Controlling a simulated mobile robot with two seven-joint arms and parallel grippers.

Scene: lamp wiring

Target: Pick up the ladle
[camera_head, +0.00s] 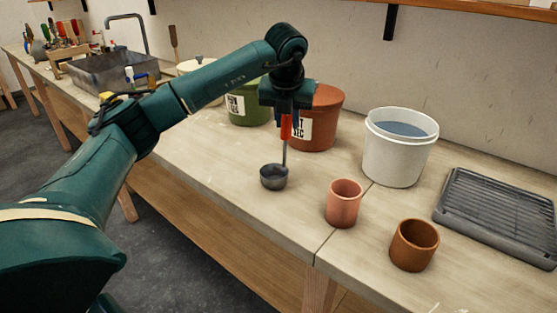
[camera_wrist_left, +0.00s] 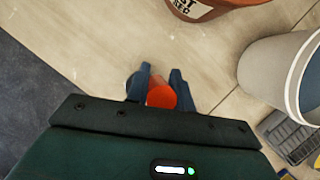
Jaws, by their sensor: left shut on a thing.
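The ladle (camera_head: 274,177) has a dark metal bowl, a thin shaft and a red handle (camera_head: 287,127). It hangs upright below my left gripper (camera_head: 287,112), with its bowl at or just above the table; I cannot tell whether they touch. My left gripper is shut on the red handle. In the left wrist view the handle's red end (camera_wrist_left: 161,95) sits between the two blue fingers, and the bowl is mostly hidden. My right gripper is not in view.
A white bucket (camera_head: 392,160) with bluish contents stands right of the ladle. Terracotta (camera_head: 330,100) and green (camera_head: 247,112) tubs stand behind. Two small clay pots (camera_head: 343,205) (camera_head: 413,246) stand front right, near a grey ribbed tray (camera_head: 500,212). The table's front edge is close to the ladle.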

